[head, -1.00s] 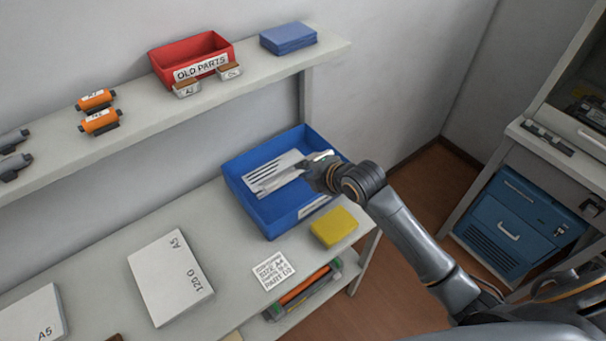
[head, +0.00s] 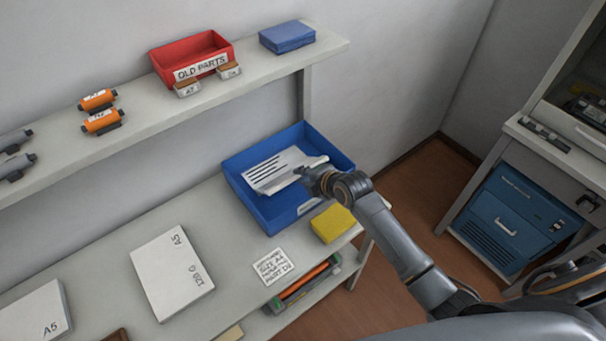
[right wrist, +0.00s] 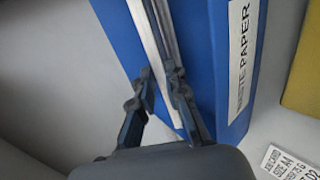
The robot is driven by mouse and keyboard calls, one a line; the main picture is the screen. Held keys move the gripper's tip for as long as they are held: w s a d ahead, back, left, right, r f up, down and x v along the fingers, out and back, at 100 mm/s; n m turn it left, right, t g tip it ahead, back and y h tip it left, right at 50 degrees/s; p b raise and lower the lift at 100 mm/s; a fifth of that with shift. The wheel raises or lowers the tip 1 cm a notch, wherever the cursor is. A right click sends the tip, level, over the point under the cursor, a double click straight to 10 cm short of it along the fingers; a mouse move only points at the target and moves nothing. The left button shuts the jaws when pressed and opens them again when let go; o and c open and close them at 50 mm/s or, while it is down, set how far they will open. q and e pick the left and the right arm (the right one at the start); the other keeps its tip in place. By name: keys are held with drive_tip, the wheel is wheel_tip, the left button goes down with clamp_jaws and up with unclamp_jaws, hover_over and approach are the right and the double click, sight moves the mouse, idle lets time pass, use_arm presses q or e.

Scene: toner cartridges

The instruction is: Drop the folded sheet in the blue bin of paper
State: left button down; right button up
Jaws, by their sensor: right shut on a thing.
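The blue bin (head: 275,212) stands at the right end of the lower shelf; in the right wrist view its wall (right wrist: 200,50) bears a label reading WASTE PAPER. The folded sheet (head: 278,168), white with dark printed lines, is over the bin's opening, tilted. My right gripper (head: 308,178) is at the bin's right side, shut on the sheet's near right edge. In the right wrist view the gripper (right wrist: 158,82) has its fingers around the sheet, which shows edge-on as a pale strip (right wrist: 150,32). Whether the sheet touches the bin is unclear. My left gripper is not in view.
A yellow block (head: 333,223) and a white job card (head: 270,266) lie in front of the bin. White A5 paper stacks (head: 172,272) stand to the left. The upper shelf holds a red OLD PARTS bin (head: 191,55), a blue box (head: 287,37) and several cartridges.

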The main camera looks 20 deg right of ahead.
drive_tip(key=shift+f, duration=0.2)
drive_tip(key=o, duration=0.8)
drive_tip(key=shift+c, duration=0.2)
drive_tip(key=shift+r, duration=0.15)
drive_tip(key=v, duration=1.2)
drive_tip(key=shift+r+b, duration=0.25)
drive_tip(key=shift+b, duration=0.15)
